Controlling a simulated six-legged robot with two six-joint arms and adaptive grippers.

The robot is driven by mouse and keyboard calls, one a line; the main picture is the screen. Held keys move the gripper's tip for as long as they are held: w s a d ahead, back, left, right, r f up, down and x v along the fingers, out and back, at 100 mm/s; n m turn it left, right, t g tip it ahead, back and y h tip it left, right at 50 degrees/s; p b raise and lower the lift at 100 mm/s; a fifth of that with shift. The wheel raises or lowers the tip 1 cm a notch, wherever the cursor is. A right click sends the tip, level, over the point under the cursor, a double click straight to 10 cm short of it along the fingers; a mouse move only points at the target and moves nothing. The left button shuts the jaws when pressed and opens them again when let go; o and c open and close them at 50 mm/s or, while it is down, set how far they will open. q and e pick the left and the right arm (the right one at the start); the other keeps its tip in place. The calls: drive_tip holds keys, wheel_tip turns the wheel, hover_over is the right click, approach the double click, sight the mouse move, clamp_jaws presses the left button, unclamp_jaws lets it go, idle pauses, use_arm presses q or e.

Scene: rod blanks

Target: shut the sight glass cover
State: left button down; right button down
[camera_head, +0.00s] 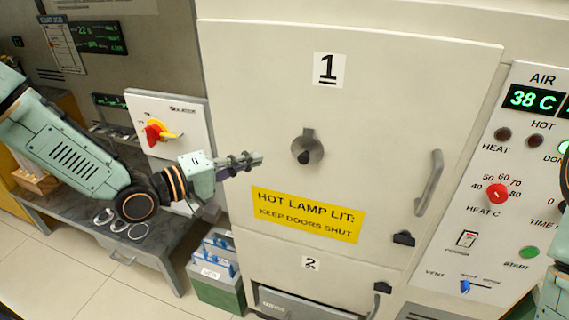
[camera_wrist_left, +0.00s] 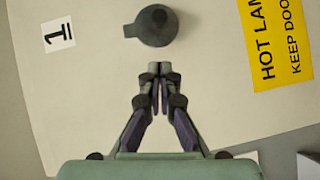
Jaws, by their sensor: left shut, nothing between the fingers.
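The sight glass cover (camera_head: 309,143) is a small round grey plate with a short tab at its top and a dark round spot low on it. It sits on the upper door (camera_head: 400,100) marked 1. In the left wrist view, the cover (camera_wrist_left: 152,30) lies just beyond my fingertips. My left gripper (camera_head: 258,159) is shut and empty, to the left of the cover and apart from it; its closed fingers also show in the wrist view (camera_wrist_left: 160,70). I cannot tell how much of the glass is covered. My right gripper is out of view.
A yellow warning sign (camera_head: 307,214) is below the cover, and a door handle (camera_head: 430,183) is to its right. A control panel (camera_head: 500,190) stands at far right. A switch box (camera_head: 170,125), a grey bench (camera_head: 160,245) and a green crate (camera_head: 218,290) are at left.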

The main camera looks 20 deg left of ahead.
sight(305, 154)
use_arm(q)
drive_tip(key=w+d, duration=0.1)
drive_tip(key=d, duration=0.1)
drive_tip(key=w+d, duration=0.1)
drive_tip(key=d, duration=0.1)
drive_tip(key=w+d+f, duration=0.1)
drive_tip(key=w+d, duration=0.1)
drive_tip(key=shift+d+f, duration=0.1)
idle(0.6)
drive_tip(key=shift+s+b, duration=0.15)
drive_tip(key=shift+b, duration=0.15)
drive_tip(key=shift+d+f+b, duration=0.1)
drive_tip(key=shift+d+b, duration=0.25)
drive_tip(key=shift+b, duration=0.25)
drive_tip(key=shift+a, duration=0.1)
